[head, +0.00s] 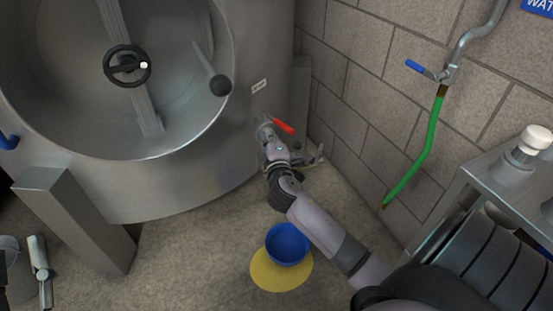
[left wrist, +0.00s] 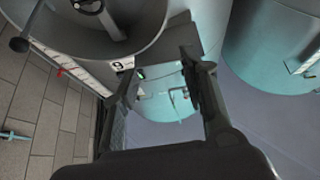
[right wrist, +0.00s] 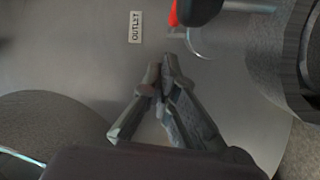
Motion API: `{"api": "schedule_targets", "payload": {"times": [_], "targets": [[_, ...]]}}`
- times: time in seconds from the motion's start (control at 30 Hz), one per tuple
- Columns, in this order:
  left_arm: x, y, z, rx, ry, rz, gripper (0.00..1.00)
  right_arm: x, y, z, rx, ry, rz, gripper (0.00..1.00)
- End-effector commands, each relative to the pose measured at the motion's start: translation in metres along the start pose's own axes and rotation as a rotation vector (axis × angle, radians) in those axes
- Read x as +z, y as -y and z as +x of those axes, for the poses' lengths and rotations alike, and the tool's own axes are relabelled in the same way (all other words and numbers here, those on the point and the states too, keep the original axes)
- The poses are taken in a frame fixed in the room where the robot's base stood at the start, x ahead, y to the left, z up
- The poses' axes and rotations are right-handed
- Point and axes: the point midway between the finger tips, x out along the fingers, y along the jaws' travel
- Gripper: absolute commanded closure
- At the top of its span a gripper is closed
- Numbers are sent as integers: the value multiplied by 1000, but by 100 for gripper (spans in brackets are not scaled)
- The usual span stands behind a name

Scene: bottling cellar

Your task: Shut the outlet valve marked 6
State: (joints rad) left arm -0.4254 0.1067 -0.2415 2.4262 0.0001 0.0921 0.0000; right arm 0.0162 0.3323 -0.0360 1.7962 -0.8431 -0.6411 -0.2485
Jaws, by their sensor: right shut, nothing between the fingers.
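The outlet valve's red lever (head: 284,126) is low on the right of the steel tank (head: 180,180), slanting down to the right. A small plate (head: 259,86) is above it; in the right wrist view the plate reads OUTLET (right wrist: 136,27). My right gripper (head: 266,128) is beside the valve, just left of the lever. In the right wrist view my right gripper (right wrist: 164,64) is shut and empty, with part of the red lever (right wrist: 173,15) beyond its tips. My left gripper (left wrist: 158,72) is open and empty.
A blue bucket (head: 287,244) stands on a yellow disc (head: 280,272) below my right arm. A block wall (head: 375,75) with a green hose (head: 428,145) and a steel bench (head: 480,190) are on the right. The hatch has a black wheel (head: 127,66).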

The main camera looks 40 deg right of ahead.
Motion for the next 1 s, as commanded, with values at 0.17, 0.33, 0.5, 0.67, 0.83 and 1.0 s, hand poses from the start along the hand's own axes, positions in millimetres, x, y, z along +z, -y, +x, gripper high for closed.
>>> {"api": "schedule_targets", "payload": {"times": [0.17, 0.33, 0.5, 0.67, 0.83, 1.0], "targets": [[24, 4, -2, -7, 147, 6, 60, 8, -1, -31, -4, -1, -1, 100], [48, 7, -8, -15, 283, 10, 60, 16, -2, -61, -4, -2, -1, 100], [63, 9, -15, -19, 369, 12, 60, 22, -4, -85, -2, -1, -1, 100], [69, 10, -17, -21, 401, 13, 60, 24, -4, -95, -1, -2, 0, 100], [70, 10, -18, -21, 406, 13, 60, 25, -4, -96, 0, -3, -1, 100], [70, 10, -18, -21, 405, 13, 63, 25, -4, -96, 0, -3, 0, 100]]}}
